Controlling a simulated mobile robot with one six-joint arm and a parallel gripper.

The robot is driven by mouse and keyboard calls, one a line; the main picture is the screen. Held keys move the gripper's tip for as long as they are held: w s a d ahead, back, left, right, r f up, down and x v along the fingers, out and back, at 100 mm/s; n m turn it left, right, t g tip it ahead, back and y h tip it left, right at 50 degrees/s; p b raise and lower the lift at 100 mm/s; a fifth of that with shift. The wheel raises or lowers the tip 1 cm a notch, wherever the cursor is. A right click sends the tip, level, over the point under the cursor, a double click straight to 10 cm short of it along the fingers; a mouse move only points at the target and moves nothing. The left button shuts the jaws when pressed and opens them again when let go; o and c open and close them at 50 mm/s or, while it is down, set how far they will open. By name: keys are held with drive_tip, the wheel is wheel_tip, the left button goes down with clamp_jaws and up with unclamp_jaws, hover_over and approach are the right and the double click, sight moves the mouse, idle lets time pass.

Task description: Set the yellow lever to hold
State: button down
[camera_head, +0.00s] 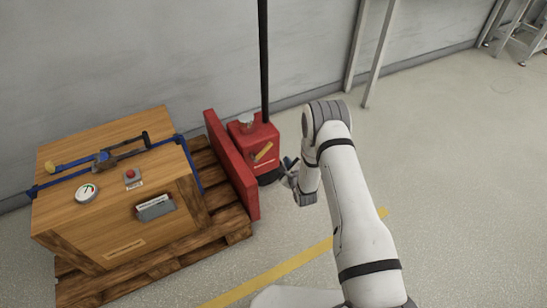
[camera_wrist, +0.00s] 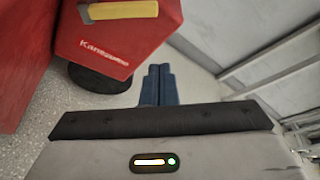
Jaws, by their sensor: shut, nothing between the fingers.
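A yellow bar (camera_head: 263,153) lies slanted on the front of a red box (camera_head: 245,140). No hold marking is readable. My gripper (camera_head: 289,162) is just right of the red box, apart from it. Its blue fingers (camera_wrist: 157,72) are together and empty.
The wooden crate (camera_head: 118,248) stands on a pallet (camera_head: 225,222) and carries a gauge (camera_head: 87,193) and a red button (camera_head: 131,174). A red panel (camera_head: 232,165) stands between pallet and box. A black pole (camera_head: 263,60) rises behind. Floor at right is clear.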

drive_tip(key=shift+s+a+f+m, duration=0.1)
drive_tip(key=shift+s+f+m, duration=0.1)
drive_tip(key=shift+f, duration=0.3)
drive_tip(key=shift+s+a+f+m, duration=0.1)
drive_tip(key=shift+s+f, duration=0.05)
drive_tip(key=shift+f, duration=0.3)
drive_tip(key=b+x, duration=0.4)
drive_tip(key=x, duration=0.6)
drive_tip(key=a+r, duration=0.1)
drive_tip(key=s+a+r, duration=0.1)
drive_tip(key=r, duration=0.1)
drive_tip(key=shift+s+a+r, duration=0.1)
drive_tip(key=shift+s, duration=0.1)
